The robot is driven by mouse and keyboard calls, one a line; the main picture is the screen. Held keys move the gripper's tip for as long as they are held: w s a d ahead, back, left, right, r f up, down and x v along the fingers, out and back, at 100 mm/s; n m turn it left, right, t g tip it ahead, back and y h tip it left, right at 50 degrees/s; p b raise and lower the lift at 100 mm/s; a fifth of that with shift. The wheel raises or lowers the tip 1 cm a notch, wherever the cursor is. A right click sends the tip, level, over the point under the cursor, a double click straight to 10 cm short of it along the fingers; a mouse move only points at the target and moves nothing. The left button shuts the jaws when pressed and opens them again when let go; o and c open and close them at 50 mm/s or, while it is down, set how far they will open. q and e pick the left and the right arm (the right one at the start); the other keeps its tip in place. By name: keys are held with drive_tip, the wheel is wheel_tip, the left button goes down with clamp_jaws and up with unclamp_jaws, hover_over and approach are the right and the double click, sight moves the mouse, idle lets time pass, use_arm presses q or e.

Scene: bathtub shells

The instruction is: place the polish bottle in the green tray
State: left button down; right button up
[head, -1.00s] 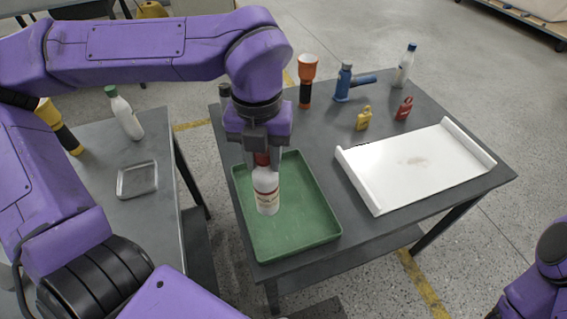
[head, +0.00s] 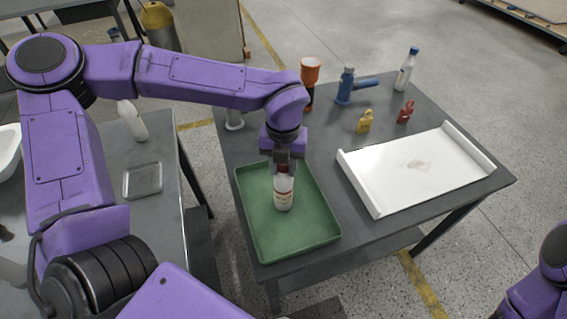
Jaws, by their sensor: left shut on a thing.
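The polish bottle (head: 284,194), white with a red cap and red label marks, is upright in the green tray (head: 262,235). My left gripper (head: 284,168) points down and is shut on the bottle's top. The bottle's base appears to be at the tray floor, but I cannot tell for certain whether it touches. The cap is partly hidden by the fingers. My right gripper is out of view; only part of my right arm shows at the lower right.
A white panel (head: 440,180) lies right of the tray. A side table holds a metal dish (head: 143,181).

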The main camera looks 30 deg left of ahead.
use_arm(q)
drive_tip(key=c, duration=0.7)
unclamp_jaws()
drive_tip(key=shift+c, duration=0.2)
wheel_tip(320, 180, up, 12)
drive_tip(key=shift+r, duration=0.15)
